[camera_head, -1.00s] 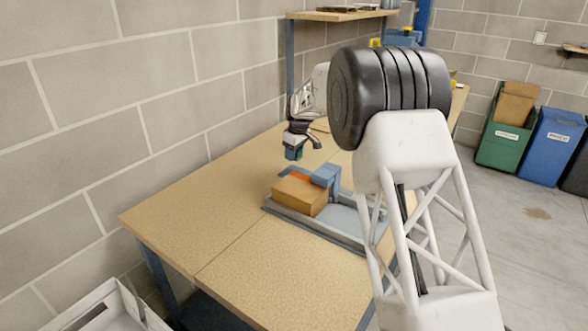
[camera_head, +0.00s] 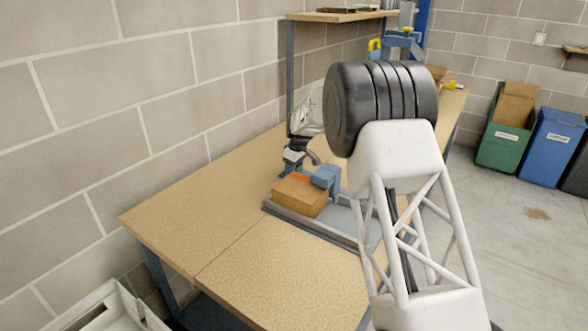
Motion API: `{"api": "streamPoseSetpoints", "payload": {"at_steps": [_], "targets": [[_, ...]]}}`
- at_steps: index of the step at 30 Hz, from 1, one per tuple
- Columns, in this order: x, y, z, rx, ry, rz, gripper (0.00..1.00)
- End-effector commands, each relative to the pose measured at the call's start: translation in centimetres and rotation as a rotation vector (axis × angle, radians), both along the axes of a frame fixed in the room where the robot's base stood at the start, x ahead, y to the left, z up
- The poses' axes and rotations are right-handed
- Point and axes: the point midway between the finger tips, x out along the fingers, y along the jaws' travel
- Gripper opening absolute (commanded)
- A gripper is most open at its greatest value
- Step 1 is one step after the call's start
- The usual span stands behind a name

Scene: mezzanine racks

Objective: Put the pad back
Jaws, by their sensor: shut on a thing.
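My gripper (camera_head: 291,168) is low over the table, just behind and left of the cardboard box. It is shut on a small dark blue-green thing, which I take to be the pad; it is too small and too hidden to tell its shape. The brown box (camera_head: 299,197) sits on a grey tray (camera_head: 340,236), with an orange strip (camera_head: 300,178) at its back edge. A blue block-like part (camera_head: 325,176) stands at the box's right rear. Whether the gripper or the held thing touches the table or the box, I cannot tell.
The wooden table (camera_head: 215,205) is clear at the left and front. A block wall runs along its left side. A shelf (camera_head: 335,15) stands at the back. My arm hides the table's right part. Green (camera_head: 503,140) and blue (camera_head: 553,140) bins stand on the floor at the right.

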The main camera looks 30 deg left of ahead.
Motion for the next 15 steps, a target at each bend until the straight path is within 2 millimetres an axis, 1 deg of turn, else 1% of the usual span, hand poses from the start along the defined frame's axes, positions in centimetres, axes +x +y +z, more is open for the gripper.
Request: {"api": "streamPoseSetpoints", "payload": {"at_steps": [3, 15], "targets": [[0.01, 0.00, -0.36, 0.001, -0.001, 0.000, 0.21], [0.00, -0.01, -0.67, 0.000, 0.000, 0.000, 0.21]]}}
